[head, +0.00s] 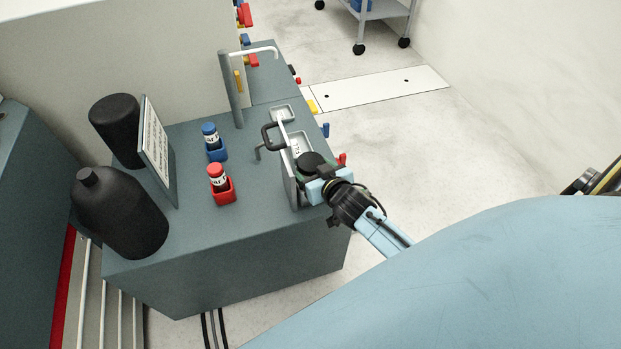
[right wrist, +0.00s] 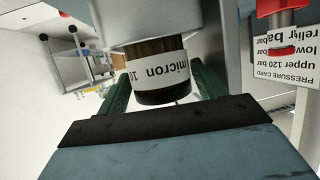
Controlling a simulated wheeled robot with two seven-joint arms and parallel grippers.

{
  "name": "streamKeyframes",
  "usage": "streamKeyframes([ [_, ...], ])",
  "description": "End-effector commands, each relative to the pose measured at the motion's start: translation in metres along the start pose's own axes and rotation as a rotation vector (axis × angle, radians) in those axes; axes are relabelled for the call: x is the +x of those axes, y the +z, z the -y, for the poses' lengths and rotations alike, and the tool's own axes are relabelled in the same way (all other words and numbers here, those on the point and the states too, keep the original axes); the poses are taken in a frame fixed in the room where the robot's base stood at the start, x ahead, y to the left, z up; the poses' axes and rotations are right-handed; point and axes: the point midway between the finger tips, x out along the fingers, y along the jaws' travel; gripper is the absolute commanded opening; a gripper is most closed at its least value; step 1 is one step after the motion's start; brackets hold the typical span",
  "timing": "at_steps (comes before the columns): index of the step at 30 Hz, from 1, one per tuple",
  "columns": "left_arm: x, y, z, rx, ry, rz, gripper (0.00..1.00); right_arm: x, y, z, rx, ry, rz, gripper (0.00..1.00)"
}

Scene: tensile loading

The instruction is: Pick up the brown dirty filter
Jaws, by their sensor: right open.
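The brown filter (right wrist: 155,48) shows in the right wrist view, with a white band reading "micron" and a black end. Its other end runs up into or behind a grey housing (right wrist: 115,20), so that part is hidden. My right gripper (right wrist: 163,88) is open, with one green finger on each side of the filter; I cannot tell whether they touch it. In the head view my right gripper (head: 308,180) is at the grey panel with a black handle (head: 271,136), on the bench's right side. The filter cannot be made out there. My left gripper is not in view.
On the bench (head: 190,262) stand a blue-capped vial (head: 210,136), a red-capped vial (head: 217,178), a tilted card (head: 157,150) and black bottles (head: 122,215). A grey post (head: 232,90) rises behind the panel.

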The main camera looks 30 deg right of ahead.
Motion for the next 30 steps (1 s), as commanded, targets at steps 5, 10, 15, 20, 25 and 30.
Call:
streamKeyframes([
  [5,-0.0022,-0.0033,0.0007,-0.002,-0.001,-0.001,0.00,0.0042,-0.0003,-0.0001,-0.001,0.000,0.000,0.68],
  [10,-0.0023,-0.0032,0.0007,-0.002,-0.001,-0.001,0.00,0.0039,-0.0005,-0.0001,0.000,0.000,0.000,0.66],
  [15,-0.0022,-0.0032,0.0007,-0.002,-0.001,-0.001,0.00,0.0037,-0.0005,-0.0001,0.000,0.000,0.000,0.43],
  [20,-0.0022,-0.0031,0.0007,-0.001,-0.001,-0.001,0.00,0.0038,-0.0018,0.0001,-0.001,-0.001,-0.003,0.30],
  [25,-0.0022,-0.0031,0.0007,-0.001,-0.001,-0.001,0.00,0.0037,-0.0018,0.0001,0.000,-0.001,-0.003,0.30],
  [30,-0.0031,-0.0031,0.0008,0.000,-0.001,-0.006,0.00,0.0023,-0.0056,0.0000,0.000,-0.001,-0.004,0.30],
])
